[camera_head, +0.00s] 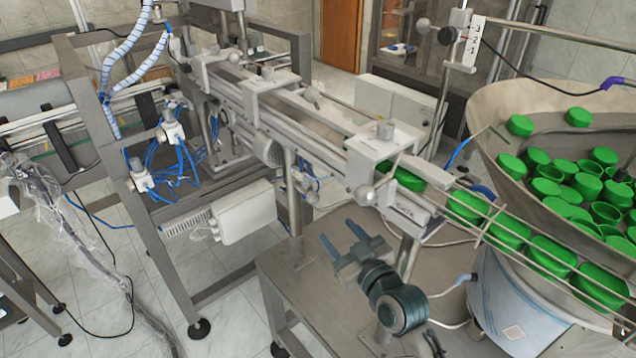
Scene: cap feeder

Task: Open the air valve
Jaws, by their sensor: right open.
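My right gripper (340,236) is open and empty, over the grey metal table (305,275) at the lower middle. Its fingers point up and left toward the underside of the conveyor rail. Two grey fittings with blue air tubes, an upper one (171,130) and a lower one (140,178), sit on the frame at the left, well apart from the gripper. I cannot tell which part is the air valve or whether it is open. My left gripper is not in view.
A conveyor rail (300,122) with clamps runs above and behind my right gripper. Several green caps (508,232) sit in its chute at the right. A large bowl (500,103) holds many more. A white box (243,212) hangs below the rail. Tiled floor shows at the lower left.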

